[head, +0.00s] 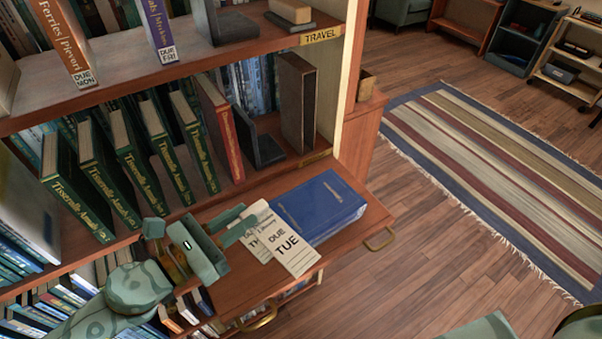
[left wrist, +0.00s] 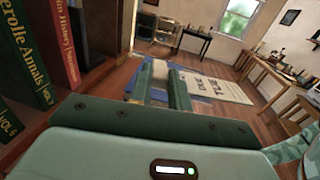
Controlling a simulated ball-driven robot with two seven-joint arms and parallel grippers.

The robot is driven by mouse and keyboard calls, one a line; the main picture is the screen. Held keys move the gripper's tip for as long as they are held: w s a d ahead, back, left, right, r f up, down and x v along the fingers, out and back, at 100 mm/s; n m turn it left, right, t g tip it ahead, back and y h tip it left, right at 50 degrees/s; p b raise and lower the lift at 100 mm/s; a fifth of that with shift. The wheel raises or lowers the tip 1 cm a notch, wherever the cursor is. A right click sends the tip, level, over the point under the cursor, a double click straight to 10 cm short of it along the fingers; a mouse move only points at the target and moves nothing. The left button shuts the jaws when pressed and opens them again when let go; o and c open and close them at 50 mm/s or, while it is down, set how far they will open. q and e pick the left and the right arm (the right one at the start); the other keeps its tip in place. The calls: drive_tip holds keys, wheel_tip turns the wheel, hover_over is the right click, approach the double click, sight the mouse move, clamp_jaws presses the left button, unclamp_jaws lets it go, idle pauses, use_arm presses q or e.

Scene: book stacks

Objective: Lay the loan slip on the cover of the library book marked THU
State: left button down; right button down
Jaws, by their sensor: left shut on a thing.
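My left gripper (head: 238,229) is shut on the loan slip (head: 287,242), a cream card printed DUE TUE. In the head view the slip overlaps the near left part of a blue book (head: 325,203) lying flat on a pull-out wooden shelf. I cannot tell whether the slip touches the book. In the left wrist view the slip (left wrist: 215,87) sticks out beyond my left fingers (left wrist: 178,92). My right gripper is not in view.
The pull-out shelf (head: 235,285) has brass handles. Green volumes (head: 125,160) and a red book (head: 220,130) stand behind, left of a dark bookend. Books tagged DUE MON (head: 66,40) and DUE FRI (head: 160,28) stand above. Open floor lies to the right.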

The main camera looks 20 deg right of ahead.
use_arm(q)
drive_tip(key=w+a+r+n+t+y+b, duration=0.35)
drive_tip(key=a+r+n+t+y, duration=0.25)
drive_tip(key=a+n+t+y, duration=0.3)
drive_tip(key=s+a+f+n+y+b, duration=0.3)
drive_tip(key=s+a+f+y, duration=0.3)
drive_tip(key=a+f, duration=0.4)
drive_tip(key=shift+a+f+n+t+y+b, duration=0.3)
drive_tip(key=shift+f+t+y+b, duration=0.15)
drive_tip(key=shift+f+b, duration=0.4)
drive_tip(key=shift+s+r, duration=0.1)
drive_tip(key=shift+s, duration=0.05)
